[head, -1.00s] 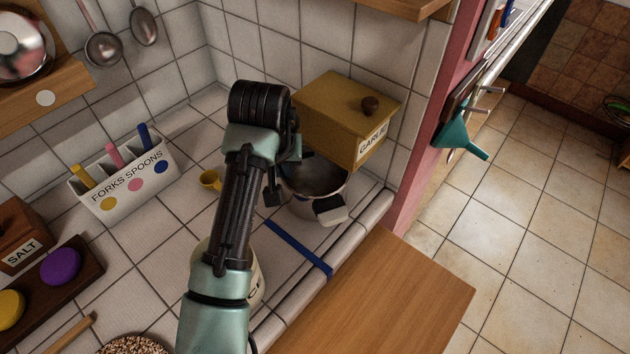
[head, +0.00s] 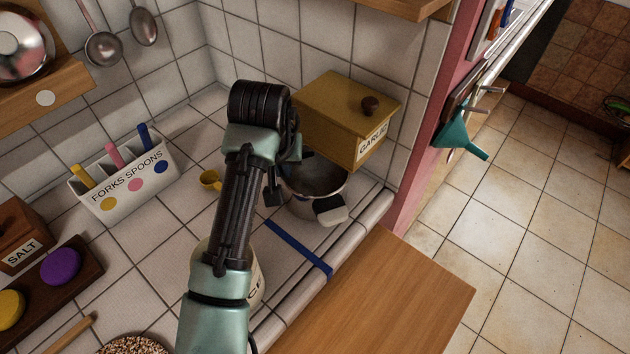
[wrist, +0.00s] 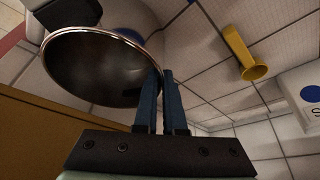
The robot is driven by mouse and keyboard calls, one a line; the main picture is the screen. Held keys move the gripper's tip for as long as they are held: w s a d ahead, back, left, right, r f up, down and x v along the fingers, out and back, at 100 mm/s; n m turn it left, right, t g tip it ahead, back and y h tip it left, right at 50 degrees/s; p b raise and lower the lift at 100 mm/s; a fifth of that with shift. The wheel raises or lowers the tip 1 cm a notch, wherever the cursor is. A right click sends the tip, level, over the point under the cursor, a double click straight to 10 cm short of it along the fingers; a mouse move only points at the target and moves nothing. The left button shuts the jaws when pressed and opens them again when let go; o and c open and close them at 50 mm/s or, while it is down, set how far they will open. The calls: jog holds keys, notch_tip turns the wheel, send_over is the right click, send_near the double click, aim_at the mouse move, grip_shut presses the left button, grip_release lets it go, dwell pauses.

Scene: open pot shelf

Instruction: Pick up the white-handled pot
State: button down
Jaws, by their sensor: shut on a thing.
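The white-handled pot (head: 302,206) is a metal pot on the tiled counter, beside the garlic box. Its white handle (head: 331,214) points toward the counter's front edge. In the wrist view the pot's open mouth and dark inside (wrist: 95,68) fill the upper left. My gripper (wrist: 166,72) has its two blue fingers close together at the pot's rim, shut on the pot's wall. In the head view my arm hides part of the pot's left side and most of the fingers.
A yellow garlic box (head: 345,115) stands right behind the pot. A yellow scoop (head: 210,180) and a forks-and-spoons holder (head: 125,180) are to the left. A blue strip (head: 298,248) lies in front of the pot. A jar (head: 256,280) is partly hidden by my arm.

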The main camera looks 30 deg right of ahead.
jog(key=shift+r, duration=0.25)
dwell(0.3)
